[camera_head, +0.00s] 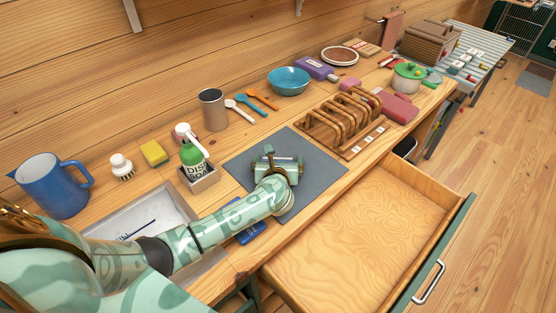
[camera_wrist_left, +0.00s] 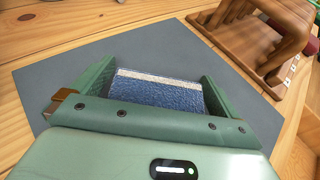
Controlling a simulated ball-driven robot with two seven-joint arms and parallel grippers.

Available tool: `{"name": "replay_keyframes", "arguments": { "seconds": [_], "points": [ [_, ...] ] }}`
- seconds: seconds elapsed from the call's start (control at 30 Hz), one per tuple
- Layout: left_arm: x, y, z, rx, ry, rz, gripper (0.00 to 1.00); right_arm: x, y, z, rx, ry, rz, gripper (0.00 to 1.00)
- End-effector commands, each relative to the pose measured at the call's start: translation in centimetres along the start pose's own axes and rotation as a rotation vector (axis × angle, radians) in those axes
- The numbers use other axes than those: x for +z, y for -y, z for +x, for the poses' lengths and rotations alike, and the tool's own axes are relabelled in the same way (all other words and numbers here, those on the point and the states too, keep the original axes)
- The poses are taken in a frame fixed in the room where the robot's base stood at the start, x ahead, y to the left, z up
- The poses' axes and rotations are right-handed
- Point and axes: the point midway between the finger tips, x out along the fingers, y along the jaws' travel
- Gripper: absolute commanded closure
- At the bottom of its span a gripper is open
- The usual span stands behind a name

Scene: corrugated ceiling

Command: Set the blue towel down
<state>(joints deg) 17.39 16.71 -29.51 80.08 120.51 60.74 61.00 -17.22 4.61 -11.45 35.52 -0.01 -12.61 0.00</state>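The blue towel (camera_wrist_left: 155,92), with a white stripe along its far edge, is between the fingers of my left gripper (camera_wrist_left: 158,88) in the left wrist view. Both fingers appear to touch its sides. In the head view my left gripper (camera_head: 278,162) is over the dark grey mat (camera_head: 325,178) on the wooden counter, and it hides the towel there. I cannot tell whether the towel touches the mat. My right gripper is not in view.
A wooden rack (camera_head: 345,122) stands just right of the mat. A soap bottle (camera_head: 192,160) in a holder is left of it. A blue item (camera_head: 250,233) lies by the front edge, beside my arm. An open, empty drawer (camera_head: 360,225) juts out in front.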

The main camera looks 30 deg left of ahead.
Motion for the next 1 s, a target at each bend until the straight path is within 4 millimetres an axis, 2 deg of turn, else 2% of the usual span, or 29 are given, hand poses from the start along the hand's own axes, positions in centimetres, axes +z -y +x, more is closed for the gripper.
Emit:
{"name": "replay_keyframes", "arguments": {
  "seconds": [0.17,0.27,0.5,0.7,0.83,1.0],
  "points": [
    [0.6,0.0,-0.5,-0.001,0.0,0.0,0.0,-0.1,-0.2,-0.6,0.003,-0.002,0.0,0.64],
    [0.5,0.1,-2.2,-0.002,-0.001,-0.002,0.0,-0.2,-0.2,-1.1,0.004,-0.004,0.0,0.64],
    [0.4,0.1,-8.0,-0.002,-0.003,-0.003,0.0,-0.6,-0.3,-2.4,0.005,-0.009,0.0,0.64],
    [0.4,0.1,-11.3,-0.002,-0.001,-0.002,0.0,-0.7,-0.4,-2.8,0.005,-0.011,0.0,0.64],
    [0.4,0.0,-12.1,0.0,0.0,-0.001,0.0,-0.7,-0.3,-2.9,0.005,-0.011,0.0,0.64],
    [0.4,0.0,-12.2,0.0,0.001,0.0,0.0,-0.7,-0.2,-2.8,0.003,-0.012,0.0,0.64]
  ]
}}
